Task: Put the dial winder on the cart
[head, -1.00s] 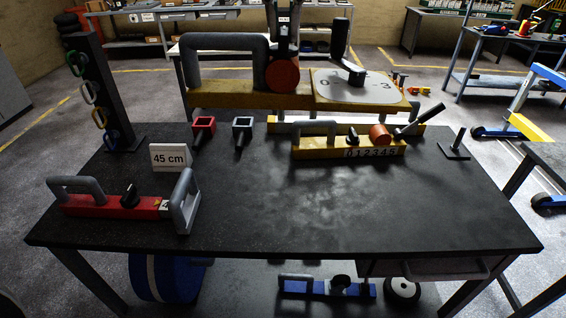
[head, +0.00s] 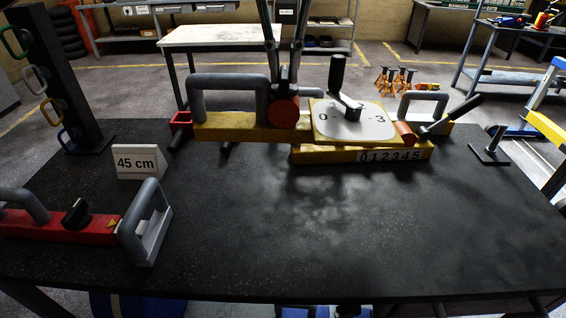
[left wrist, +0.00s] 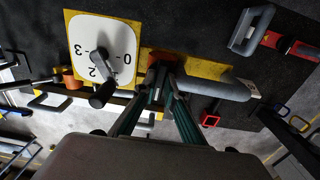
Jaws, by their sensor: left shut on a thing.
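The dial winder is a yellow bar with a thick grey handle and a white dial plate (head: 372,124) with a dark crank. My left gripper (head: 284,84) comes down from above and is shut on it near the red disc, between handle and dial. In the left wrist view, my gripper (left wrist: 160,86) grips beside the grey handle (left wrist: 215,86), with the dial (left wrist: 90,52) to the left. I cannot tell which thing is the cart. My right gripper is not in view.
A red bar with grey handles (head: 60,225) lies front left on the table (head: 290,245). A "45 cm" sign (head: 138,162) and a dark rack (head: 70,80) stand at left. A small post (head: 490,152) stands at right. A light-topped table (head: 215,36) stands behind. The front middle is clear.

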